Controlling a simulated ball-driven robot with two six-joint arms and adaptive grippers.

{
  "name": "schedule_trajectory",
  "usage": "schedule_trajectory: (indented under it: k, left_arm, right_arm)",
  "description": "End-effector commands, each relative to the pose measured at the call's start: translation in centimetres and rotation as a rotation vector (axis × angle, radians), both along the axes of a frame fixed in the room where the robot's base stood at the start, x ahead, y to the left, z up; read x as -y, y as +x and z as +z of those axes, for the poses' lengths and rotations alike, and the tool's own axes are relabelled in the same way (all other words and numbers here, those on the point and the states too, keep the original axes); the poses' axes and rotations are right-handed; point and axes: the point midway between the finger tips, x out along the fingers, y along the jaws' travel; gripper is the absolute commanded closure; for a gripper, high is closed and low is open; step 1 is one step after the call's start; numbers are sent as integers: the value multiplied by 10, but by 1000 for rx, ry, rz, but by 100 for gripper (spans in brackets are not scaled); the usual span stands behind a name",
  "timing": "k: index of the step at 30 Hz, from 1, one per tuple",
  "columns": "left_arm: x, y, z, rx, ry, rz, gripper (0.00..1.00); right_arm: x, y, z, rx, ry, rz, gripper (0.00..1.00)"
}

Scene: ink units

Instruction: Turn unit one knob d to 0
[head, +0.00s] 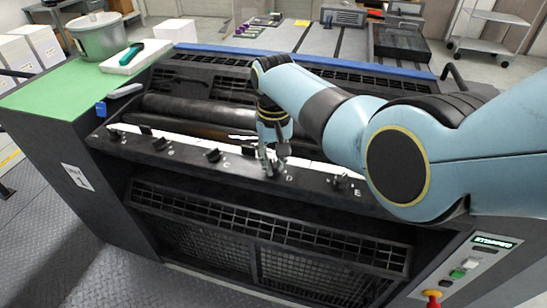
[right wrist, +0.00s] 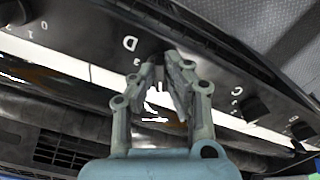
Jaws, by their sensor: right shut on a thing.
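Unit one is the dark machine marked 1 (head: 78,177), with a row of black knobs along its sloping front panel. My right gripper (head: 272,171) reaches down to the panel beside the letter D. In the right wrist view its two fingertips (right wrist: 160,68) are closed around the place of knob d, next to the letter D (right wrist: 130,43). Knob d is mostly hidden between the fingers, and its setting cannot be read. My left gripper is not in view.
Knob C (head: 213,155) is left of the gripper and knob E (head: 341,180) right of it, partly near my arm. A pot (head: 97,38) stands on the green top (head: 50,92).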

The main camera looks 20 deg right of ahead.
Motion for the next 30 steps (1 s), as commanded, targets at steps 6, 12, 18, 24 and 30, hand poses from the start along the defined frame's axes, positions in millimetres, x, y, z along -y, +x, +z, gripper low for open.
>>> schedule_trajectory:
  k: [6,12,18,24,30]
  left_arm:
    - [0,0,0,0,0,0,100]
    - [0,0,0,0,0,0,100]
    - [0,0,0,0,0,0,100]
    - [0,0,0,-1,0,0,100]
    - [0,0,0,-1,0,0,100]
  right_arm:
    - [1,1,1,3,0,203,100]
    - [2,1,1,4,0,391,100]
    - [2,2,1,4,-1,563,100]
    - [3,2,1,4,0,696,100]
    - [3,2,1,4,0,782,100]
